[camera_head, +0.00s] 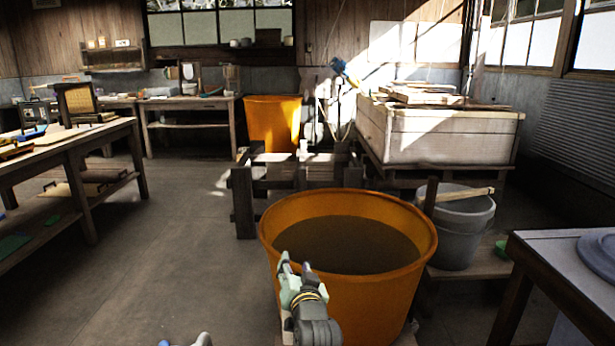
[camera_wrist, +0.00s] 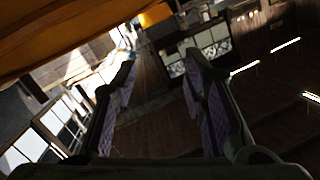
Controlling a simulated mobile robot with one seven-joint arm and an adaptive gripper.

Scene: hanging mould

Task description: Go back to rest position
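My gripper (camera_head: 294,264) is in front of the near orange tub, its fingers over the tub's near rim in the head view. In the wrist view my gripper (camera_wrist: 162,75) has its two dark fingers spread apart with nothing between them, so it is open and empty. The wrist view is tilted and shows the far room and windows past the fingers. The large orange tub (camera_head: 395,285) holds dark brownish contents. An orange-brown surface, likely this tub, fills the top left of the wrist view (camera_wrist: 60,35). Whether my gripper touches the tub I cannot tell.
A grey bucket (camera_head: 458,240) with a wooden stick across it stands right of the tub. A table (camera_head: 540,250) is at the near right. A large wooden vat (camera_head: 450,140) and another orange tub (camera_head: 273,120) stand behind. A long workbench (camera_head: 100,135) is left. Floor between is clear.

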